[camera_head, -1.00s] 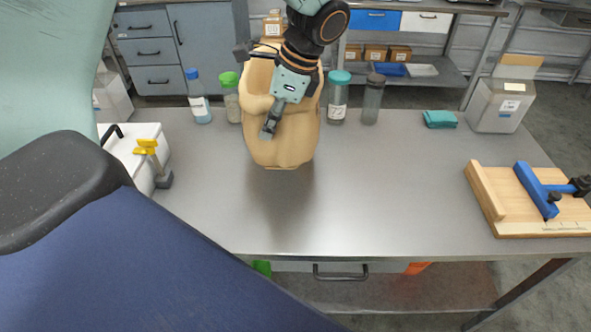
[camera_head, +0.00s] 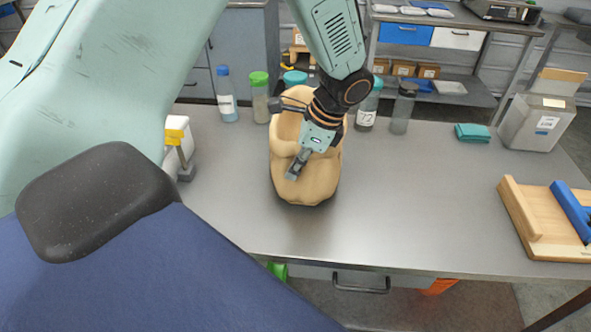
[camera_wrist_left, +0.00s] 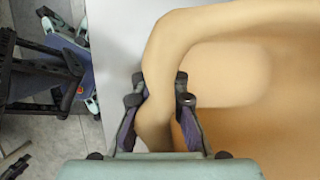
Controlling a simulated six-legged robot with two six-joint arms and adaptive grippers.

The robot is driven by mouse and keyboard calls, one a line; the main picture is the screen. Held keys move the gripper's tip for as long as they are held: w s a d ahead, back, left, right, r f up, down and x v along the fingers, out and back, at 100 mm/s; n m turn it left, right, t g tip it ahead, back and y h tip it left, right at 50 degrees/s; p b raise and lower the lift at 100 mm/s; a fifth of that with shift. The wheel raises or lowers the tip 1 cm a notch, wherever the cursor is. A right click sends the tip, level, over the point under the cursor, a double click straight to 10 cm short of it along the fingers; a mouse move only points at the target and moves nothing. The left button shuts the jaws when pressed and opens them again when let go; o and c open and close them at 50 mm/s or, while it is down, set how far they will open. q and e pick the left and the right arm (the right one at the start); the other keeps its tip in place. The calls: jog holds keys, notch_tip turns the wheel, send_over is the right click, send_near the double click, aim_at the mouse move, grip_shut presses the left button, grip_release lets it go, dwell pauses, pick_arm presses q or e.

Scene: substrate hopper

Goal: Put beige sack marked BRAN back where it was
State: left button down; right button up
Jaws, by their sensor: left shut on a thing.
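The beige sack (camera_head: 322,182) is upright over the middle of the grey metal table, open at the top. No BRAN marking shows on the side facing me. My left gripper (camera_head: 297,167) is shut on the sack's thick rolled rim at its near side. In the left wrist view the two fingers (camera_wrist_left: 160,100) pinch that beige rim (camera_wrist_left: 172,45), one on each side. A dark shadow lies right under the sack; I cannot tell if its bottom touches the table. My right gripper is not in view.
Several bottles and jars, such as a blue-capped bottle (camera_head: 227,97) and a grey-capped one (camera_head: 402,108), stand behind the sack. A teal cloth (camera_head: 473,132), a grey bin (camera_head: 535,122) and a wooden fixture (camera_head: 530,225) are at right. The table's middle right is clear.

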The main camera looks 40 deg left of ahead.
pick_arm(q)
jog(key=shift+s+f, duration=0.1)
jog(key=shift+f, duration=0.5)
jog(key=c, duration=1.8)
grip_release()
jog(key=o, duration=0.4)
jog(key=shift+w+d+f, duration=0.1)
jog(key=shift+w, duration=0.15)
jog(key=shift+s, duration=0.1)
jog(key=shift+s, duration=0.1)
